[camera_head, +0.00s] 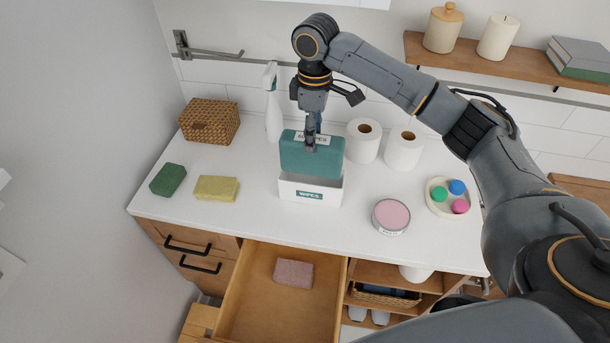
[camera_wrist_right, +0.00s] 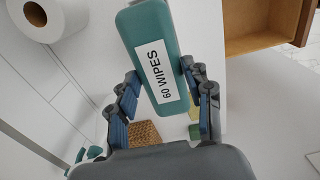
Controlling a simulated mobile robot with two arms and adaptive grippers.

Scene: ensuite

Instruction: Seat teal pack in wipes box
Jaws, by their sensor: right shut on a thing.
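The teal pack (camera_head: 310,158) stands upright at the white wipes box (camera_head: 308,190). Its lower part is hidden behind the box's front wall, and its upper part rises above the rim. I cannot tell how deep it sits. My right gripper (camera_head: 311,143) comes down from above and is shut on the pack's upper part. In the right wrist view the pack (camera_wrist_right: 160,55), with its "60 WIPES" label, lies between the two fingers (camera_wrist_right: 158,92). The box is not clearly visible there. My left gripper is not in view.
A spray bottle (camera_head: 273,105) and paper rolls (camera_head: 363,141) stand behind and beside the box. Green (camera_head: 168,179) and yellow (camera_head: 216,188) sponges lie left, with a wicker basket (camera_head: 210,121) behind. A pink-topped tin (camera_head: 391,216) stands right. An open drawer (camera_head: 256,300) juts out below the counter.

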